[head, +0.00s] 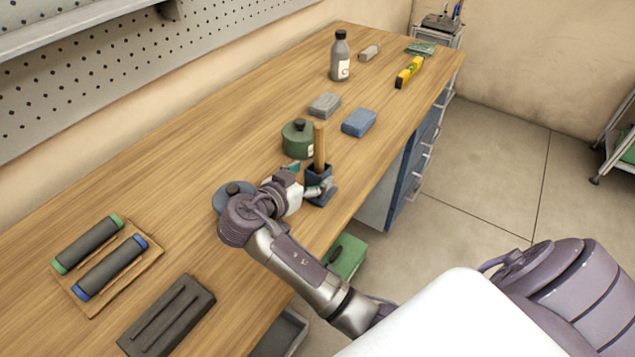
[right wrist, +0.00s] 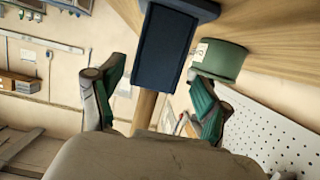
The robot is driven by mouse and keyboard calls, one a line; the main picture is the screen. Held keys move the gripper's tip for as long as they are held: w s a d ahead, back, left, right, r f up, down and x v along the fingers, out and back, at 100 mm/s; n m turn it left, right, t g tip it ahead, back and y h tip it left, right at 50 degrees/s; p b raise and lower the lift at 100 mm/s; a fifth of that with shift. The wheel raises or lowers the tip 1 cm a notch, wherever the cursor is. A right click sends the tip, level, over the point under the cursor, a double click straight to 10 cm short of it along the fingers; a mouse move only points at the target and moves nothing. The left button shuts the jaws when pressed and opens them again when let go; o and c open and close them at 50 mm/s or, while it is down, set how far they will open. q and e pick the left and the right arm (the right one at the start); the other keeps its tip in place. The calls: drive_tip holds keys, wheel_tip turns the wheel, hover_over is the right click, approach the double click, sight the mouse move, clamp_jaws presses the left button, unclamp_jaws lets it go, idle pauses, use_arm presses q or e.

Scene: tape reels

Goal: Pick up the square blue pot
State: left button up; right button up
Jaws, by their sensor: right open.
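The square blue pot (head: 321,190) stands upright near the front edge of the wooden workbench, with a wooden handle (head: 319,146) rising out of it. My right gripper (head: 306,181) is open at the pot, reaching it from the left, and partly hides it. In the right wrist view the picture is turned over, and the pot (right wrist: 165,48) appears at the top, ahead of and between the parted green-padded fingers (right wrist: 155,78). I cannot tell whether either finger touches it. My left gripper is not in view.
A green round container (head: 298,140) stands close behind the pot. A round blue item (head: 222,197) lies partly behind my right wrist.

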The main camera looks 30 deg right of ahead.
sight(324, 170)
drive_tip(key=x, duration=0.1)
drive_tip(key=p+x, duration=0.1)
drive_tip(key=x, duration=0.1)
drive_tip(key=p+x, duration=0.1)
drive_tip(key=x, duration=0.1)
drive_tip(key=shift+s+d+f, duration=0.1)
drive_tip(key=shift+s+f, duration=0.1)
drive_tip(key=shift+s, duration=0.1)
drive_tip(key=shift+w+d+f, duration=0.1)
drive_tip(key=shift+d+f, duration=0.05)
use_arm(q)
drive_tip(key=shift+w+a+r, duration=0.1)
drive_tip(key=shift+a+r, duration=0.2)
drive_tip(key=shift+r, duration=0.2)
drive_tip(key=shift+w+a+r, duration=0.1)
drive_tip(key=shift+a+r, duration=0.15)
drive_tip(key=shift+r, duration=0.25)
use_arm(e)
drive_tip(key=shift+c, duration=1)
clamp_jaws()
